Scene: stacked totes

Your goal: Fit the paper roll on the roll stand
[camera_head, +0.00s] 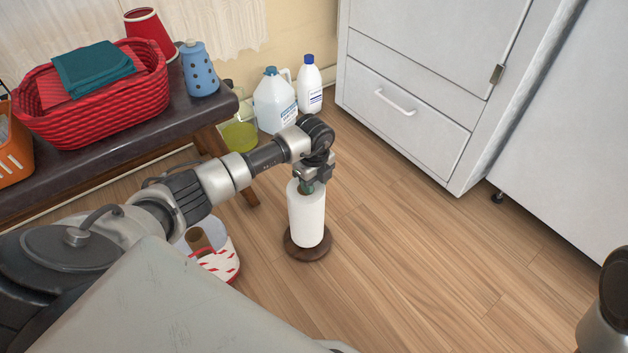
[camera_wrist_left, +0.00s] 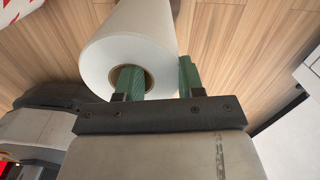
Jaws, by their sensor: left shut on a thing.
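The white paper roll (camera_head: 307,217) stands upright above the round dark brown base of the roll stand (camera_head: 306,254). My left gripper (camera_head: 308,184) is at the top of the roll, shut on its wall. In the left wrist view, one green finger goes into the brown core of the paper roll (camera_wrist_left: 130,40) and the other is outside it, at the gripper (camera_wrist_left: 158,80). The stand's post is hidden, so I cannot tell whether it is inside the core. I cannot tell whether the roll's lower end touches the base. My right gripper is not in view.
A red-and-white container (camera_head: 222,262) with a brown tube sits left of the stand. A green bowl (camera_head: 240,136), a jug (camera_head: 274,101) and a white bottle (camera_head: 310,88) stand behind. A bench (camera_head: 120,137) holds a red basket (camera_head: 95,105). Floor (camera_head: 420,250) to the right is clear.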

